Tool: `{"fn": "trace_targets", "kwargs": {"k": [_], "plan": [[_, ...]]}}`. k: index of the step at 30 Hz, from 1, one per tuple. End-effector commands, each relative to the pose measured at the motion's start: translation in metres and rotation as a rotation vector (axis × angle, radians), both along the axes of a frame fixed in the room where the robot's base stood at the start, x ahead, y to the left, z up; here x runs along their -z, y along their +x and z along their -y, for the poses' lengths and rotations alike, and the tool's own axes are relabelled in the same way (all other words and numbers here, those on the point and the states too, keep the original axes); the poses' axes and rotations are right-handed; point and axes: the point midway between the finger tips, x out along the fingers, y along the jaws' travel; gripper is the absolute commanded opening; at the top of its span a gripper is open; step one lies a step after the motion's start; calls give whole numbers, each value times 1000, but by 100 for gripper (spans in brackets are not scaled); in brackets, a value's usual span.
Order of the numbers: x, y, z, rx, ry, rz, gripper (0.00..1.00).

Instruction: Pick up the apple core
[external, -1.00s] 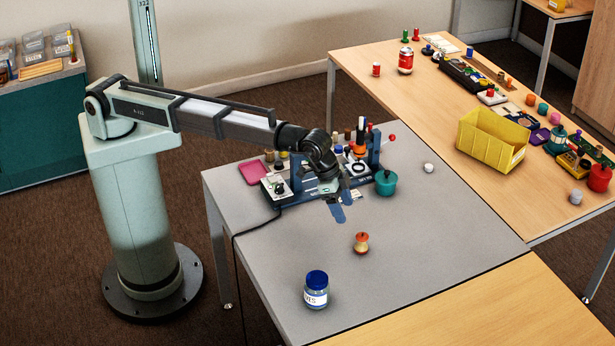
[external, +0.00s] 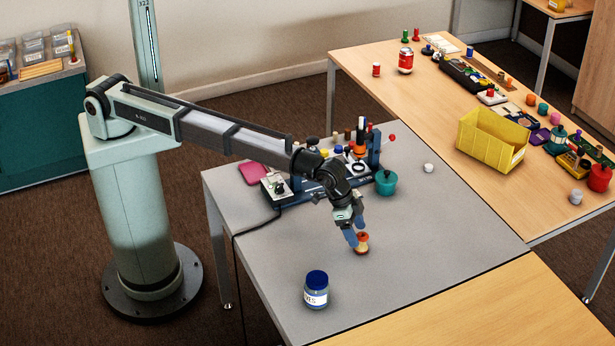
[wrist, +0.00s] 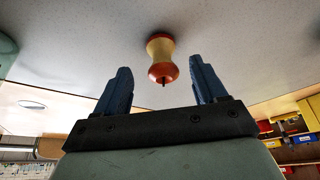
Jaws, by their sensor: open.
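The apple core (external: 362,243) stands upright on the grey table (external: 432,232), with red-orange ends and a pale narrow waist. My gripper (external: 357,242) is low over the table right beside it, its blue fingers partly in front of it in the external view. In the wrist view the apple core (wrist: 161,58) shows beyond and between the two blue fingertips (wrist: 158,78), which are spread apart with nothing between them. I cannot tell whether a finger touches it.
A blue-lidded jar (external: 316,290) stands near the table's front edge. A teal pot (external: 386,182) and a blue rack with tools (external: 325,183) stand behind my gripper. A small white ball (external: 429,168) lies to the right. The table's right part is clear.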

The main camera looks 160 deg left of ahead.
Motion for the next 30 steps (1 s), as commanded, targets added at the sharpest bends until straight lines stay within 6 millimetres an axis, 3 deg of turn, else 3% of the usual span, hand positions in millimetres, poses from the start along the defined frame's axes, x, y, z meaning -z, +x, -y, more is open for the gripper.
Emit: {"fn": "trace_targets", "kwargs": {"k": [9,16,30], "plan": [[36,8,-13,0,-1,-1,71],[37,8,-13,0,-1,-1,71],[37,8,-13,0,-1,-1,27]]}}
